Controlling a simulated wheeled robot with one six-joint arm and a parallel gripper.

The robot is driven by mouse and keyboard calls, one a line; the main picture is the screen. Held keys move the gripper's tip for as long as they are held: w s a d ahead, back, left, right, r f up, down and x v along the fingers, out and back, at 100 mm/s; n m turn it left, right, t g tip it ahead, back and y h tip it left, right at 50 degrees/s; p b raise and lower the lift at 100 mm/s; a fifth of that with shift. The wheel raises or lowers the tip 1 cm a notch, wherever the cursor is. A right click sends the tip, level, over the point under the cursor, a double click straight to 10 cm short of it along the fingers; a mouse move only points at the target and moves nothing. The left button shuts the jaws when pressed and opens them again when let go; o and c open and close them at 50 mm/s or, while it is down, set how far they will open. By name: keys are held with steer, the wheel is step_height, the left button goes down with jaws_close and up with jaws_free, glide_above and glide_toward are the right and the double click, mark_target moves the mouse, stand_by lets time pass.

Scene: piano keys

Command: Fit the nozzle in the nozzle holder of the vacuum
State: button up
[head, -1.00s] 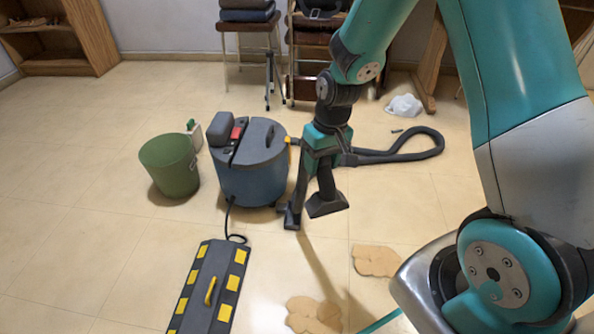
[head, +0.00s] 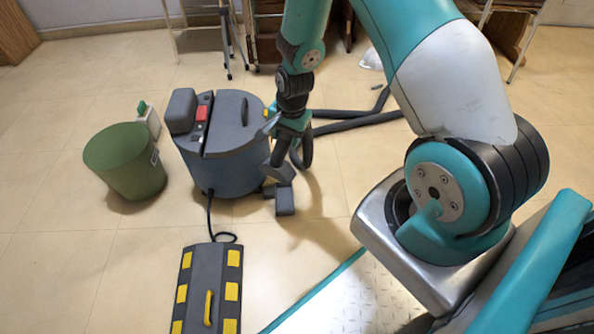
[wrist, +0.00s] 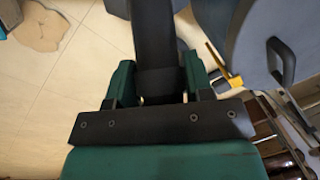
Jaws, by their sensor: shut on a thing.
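The vacuum (head: 222,165) is a blue-grey canister with a dark lid and stands upright on the floor, left of my gripper. My gripper (head: 289,132) is teal and shut on the dark nozzle (wrist: 155,45), close to the vacuum's right side. In the wrist view, the nozzle's tube runs between the two green fingers. In the head view, dark foot-like parts (head: 284,199) show low beside the vacuum; I cannot tell which belong to the nozzle. A small yellow part (wrist: 219,63) sits by the vacuum's side. I cannot tell whether the nozzle touches the nozzle holder.
A dark hose (head: 350,121) lies on the floor to the right. A green bin (head: 124,165) stands left of the vacuum. A black case with yellow patches (head: 207,290) lies in front, joined by a cord. Stools and shelves stand at the back.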

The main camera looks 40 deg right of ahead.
steer(key=d+f+m+h+b, duration=0.1)
steer(key=d+f+m+b, duration=0.2)
steer(key=f+m+b, duration=0.6)
step_height(320, 180, down, 10)
steer(key=shift+s+d+f+m+b, duration=0.2)
steer(key=shift+m+b, duration=0.1)
steer(key=shift+m, duration=0.4)
steer(key=shift+r+p, duration=0.15)
steer(key=shift+p, duration=0.4)
steer(key=shift+f, duration=0.25)
stand_by(0.3)
steer(key=shift+f+b, duration=1.2)
steer(key=shift+f, duration=0.7)
steer(key=o, duration=1.8)
